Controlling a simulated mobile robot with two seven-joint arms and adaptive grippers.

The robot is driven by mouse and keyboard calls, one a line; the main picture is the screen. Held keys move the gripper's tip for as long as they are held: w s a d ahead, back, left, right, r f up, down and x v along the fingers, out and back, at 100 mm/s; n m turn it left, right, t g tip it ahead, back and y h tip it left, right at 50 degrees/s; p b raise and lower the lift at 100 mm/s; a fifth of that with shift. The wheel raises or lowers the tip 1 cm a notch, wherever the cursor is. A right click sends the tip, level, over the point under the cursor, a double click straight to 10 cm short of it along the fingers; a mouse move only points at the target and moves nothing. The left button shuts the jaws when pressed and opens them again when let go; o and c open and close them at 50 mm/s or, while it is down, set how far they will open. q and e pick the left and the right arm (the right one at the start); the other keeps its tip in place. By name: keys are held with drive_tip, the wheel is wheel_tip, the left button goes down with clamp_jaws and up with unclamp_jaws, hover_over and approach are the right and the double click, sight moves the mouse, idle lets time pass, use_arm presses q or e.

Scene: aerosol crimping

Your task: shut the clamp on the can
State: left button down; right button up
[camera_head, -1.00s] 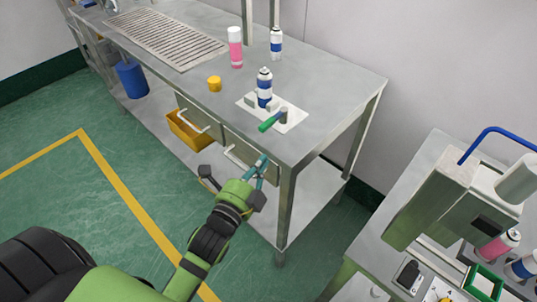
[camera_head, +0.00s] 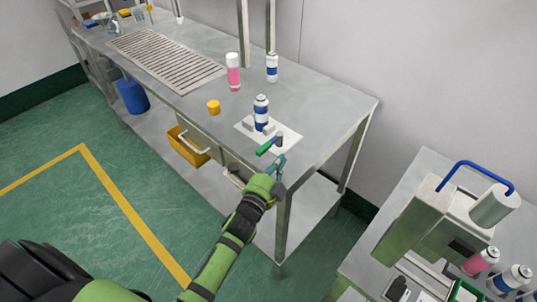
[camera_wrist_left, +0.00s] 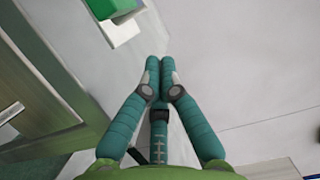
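A white and blue aerosol can (camera_head: 261,116) stands upright on a pale base plate (camera_head: 290,138) on the metal bench. A clamp with a green handle (camera_head: 267,147) sits on the plate in front of the can, its handle pointing toward the bench's front edge. I cannot tell whether the clamp's jaw touches the can. The green handle's end (camera_wrist_left: 108,8) shows at the top of the left wrist view. My left gripper (camera_head: 279,159) is just below and right of the handle, near the bench edge, apart from it. Its teal fingers (camera_wrist_left: 160,62) are together and empty. My right gripper is out of view.
A yellow cap (camera_head: 213,107), a pink and white can (camera_head: 233,72) and another blue and white can (camera_head: 272,68) stand farther back on the bench. A yellow bin (camera_head: 188,147) sits below its front edge. A machine (camera_head: 428,225) stands on the right-hand table.

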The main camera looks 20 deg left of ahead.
sight(271, 144)
use_arm(q)
drive_tip(key=a, duration=0.3)
drive_tip(key=shift+w+a+p, duration=0.25)
drive_tip(key=shift+w+p, duration=0.05)
drive_tip(key=shift+p, duration=0.05)
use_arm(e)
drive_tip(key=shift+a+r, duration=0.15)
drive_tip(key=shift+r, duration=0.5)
use_arm(q)
drive_tip(key=shift+d, duration=0.1)
drive_tip(key=shift+w+a, duration=0.15)
drive_tip(key=shift+a, duration=0.65)
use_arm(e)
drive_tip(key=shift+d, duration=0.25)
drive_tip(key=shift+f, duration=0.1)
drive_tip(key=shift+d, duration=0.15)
